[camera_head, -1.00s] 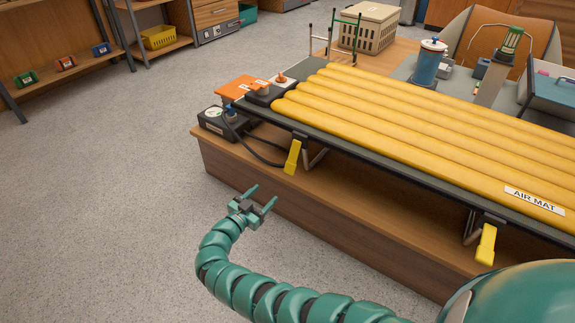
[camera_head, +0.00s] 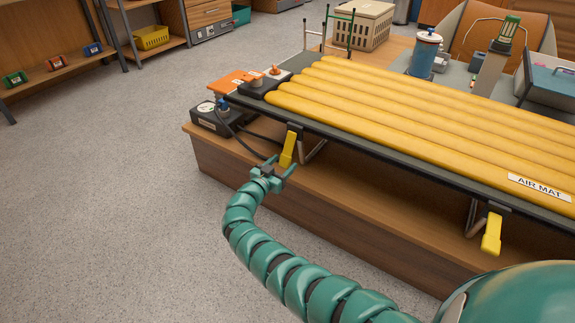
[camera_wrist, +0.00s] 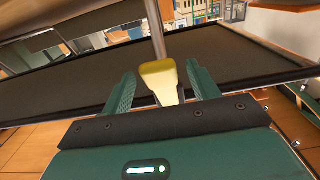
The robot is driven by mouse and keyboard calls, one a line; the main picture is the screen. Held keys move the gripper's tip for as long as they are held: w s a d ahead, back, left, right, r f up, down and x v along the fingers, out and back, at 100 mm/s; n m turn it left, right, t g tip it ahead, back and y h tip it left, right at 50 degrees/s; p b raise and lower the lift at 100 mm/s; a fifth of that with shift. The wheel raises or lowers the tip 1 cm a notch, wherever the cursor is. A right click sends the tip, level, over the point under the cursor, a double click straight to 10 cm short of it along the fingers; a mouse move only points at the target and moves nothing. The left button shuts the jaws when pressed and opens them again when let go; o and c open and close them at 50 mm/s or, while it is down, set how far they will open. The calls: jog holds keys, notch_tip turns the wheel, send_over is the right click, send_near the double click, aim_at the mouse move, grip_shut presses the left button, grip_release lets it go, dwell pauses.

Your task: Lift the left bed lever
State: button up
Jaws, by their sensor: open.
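The left bed lever (camera_head: 288,149) is a yellow handle hanging from a black bracket at the front edge of the bed, below the yellow air mat (camera_head: 400,125). My gripper (camera_head: 280,168) is open, close by the lever's lower end in the head view. In the wrist view the yellow lever end (camera_wrist: 160,80) shows between the two green fingers (camera_wrist: 160,92), with a gap on each side. A second yellow lever (camera_head: 491,234) hangs further right on the same edge.
The bed stands on a wooden platform (camera_head: 230,171). A black pump box (camera_head: 212,117) with dark hoses sits left of the lever, and the hoses run down near my gripper. The grey floor (camera_head: 100,200) at left is clear.

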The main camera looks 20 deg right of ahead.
jog(key=shift+b+x, duration=0.65)
jog(key=shift+x, duration=1.1)
grip_shut()
